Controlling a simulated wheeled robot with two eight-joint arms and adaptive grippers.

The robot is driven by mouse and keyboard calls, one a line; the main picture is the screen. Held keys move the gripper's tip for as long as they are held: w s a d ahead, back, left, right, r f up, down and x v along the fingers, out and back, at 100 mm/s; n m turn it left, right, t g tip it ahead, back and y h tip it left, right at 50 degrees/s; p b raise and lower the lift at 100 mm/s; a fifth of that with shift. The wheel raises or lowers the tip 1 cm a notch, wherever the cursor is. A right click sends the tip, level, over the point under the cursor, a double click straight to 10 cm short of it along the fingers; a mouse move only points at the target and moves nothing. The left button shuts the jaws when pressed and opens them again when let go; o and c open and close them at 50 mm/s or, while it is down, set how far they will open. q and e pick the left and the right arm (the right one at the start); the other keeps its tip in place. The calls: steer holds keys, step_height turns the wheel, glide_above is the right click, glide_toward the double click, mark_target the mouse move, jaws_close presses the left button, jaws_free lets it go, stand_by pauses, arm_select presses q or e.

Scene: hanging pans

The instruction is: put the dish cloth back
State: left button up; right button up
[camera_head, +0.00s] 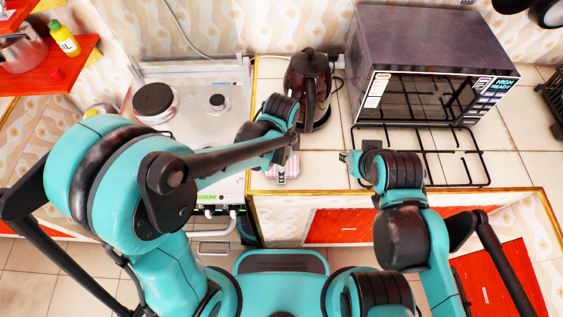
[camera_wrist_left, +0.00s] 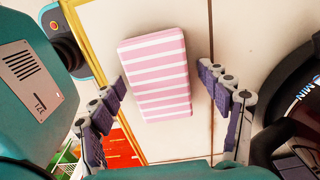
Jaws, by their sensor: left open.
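The dish cloth (camera_head: 287,172) is a folded pink and white striped block on the tiled counter, near its front edge beside the stove. In the left wrist view the cloth (camera_wrist_left: 157,75) shows almost whole between my fingers. My left gripper (camera_head: 284,150) is above the cloth and partly hides it in the head view. In the left wrist view the left gripper (camera_wrist_left: 164,84) is open, with one finger on each side of the cloth and gaps between. My right gripper (camera_head: 348,160) is over the counter to the right; its finger opening is not clear.
A dark kettle (camera_head: 308,82) stands just behind the left gripper. A microwave (camera_head: 430,65) is at the back right, with a black wire rack (camera_head: 455,158) in front. The white stove (camera_head: 200,75) is to the left. Bare tiles lie between the two grippers.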

arm_select(q)
steer(key=shift+r, duration=0.1)
steer(key=shift+r+p, duration=0.35)
step_height(320, 180, up, 11)
steer(key=p, duration=0.4)
steer(key=s+a+r+n+t, duration=0.2)
steer(key=a+r+n+t, duration=0.1)
steer(key=a+n, duration=0.6)
steer(key=s+a+r+n+t, duration=0.3)
steer(key=a+n+t, duration=0.1)
steer(key=a+n, duration=0.4)
steer(key=shift+a+n, duration=0.4)
steer(key=shift+n, duration=0.1)
